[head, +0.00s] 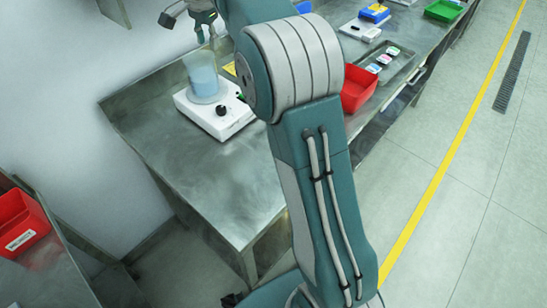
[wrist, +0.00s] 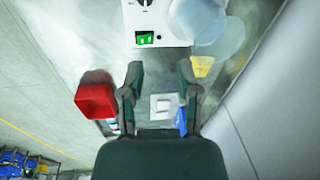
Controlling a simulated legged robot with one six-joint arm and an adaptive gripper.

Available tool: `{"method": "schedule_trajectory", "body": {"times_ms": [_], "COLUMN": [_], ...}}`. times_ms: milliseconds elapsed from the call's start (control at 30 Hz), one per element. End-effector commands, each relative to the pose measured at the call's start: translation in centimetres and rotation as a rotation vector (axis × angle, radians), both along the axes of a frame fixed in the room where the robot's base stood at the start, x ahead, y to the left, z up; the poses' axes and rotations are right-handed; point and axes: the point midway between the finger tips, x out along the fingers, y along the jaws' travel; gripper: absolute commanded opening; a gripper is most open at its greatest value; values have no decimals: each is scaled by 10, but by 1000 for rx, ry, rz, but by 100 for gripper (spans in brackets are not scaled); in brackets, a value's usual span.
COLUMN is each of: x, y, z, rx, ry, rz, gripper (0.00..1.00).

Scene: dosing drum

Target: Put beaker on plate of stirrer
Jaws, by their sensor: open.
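The clear beaker (head: 202,78) with pale blue contents stands upright on the plate side of the white stirrer (head: 218,116) in the head view. In the wrist view the beaker (wrist: 208,28) shows beside and over the right edge of the stirrer (wrist: 157,15), partly cut off by the frame. My gripper (head: 187,16) is above and behind the beaker, apart from it. In the wrist view my gripper (wrist: 159,75) has its two fingers spread with nothing between them.
The stirrer stands on a steel bench (head: 180,160), with bare room in front. A red bin (head: 357,88) is to the right, partly behind my arm. A tray with small coloured items (head: 383,62) lies beyond. Another red bin (head: 20,222) sits at lower left. A wall borders the left.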

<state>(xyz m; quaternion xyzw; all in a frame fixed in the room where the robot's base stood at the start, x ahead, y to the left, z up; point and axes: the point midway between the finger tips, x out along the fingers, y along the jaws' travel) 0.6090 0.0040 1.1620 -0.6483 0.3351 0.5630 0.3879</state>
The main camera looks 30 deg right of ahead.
Motion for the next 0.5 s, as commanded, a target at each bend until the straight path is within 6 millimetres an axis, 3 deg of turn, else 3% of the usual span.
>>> {"method": "schedule_trajectory", "body": {"times_ms": [33,200,500], "x": [-17,-69,-172], "y": [0,-1,-2], "z": [12,32,39], "rx": [-7,-39,-117], "ry": [-18,-73,-169], "rz": [44,209,498], "gripper": [43,43,43]}}
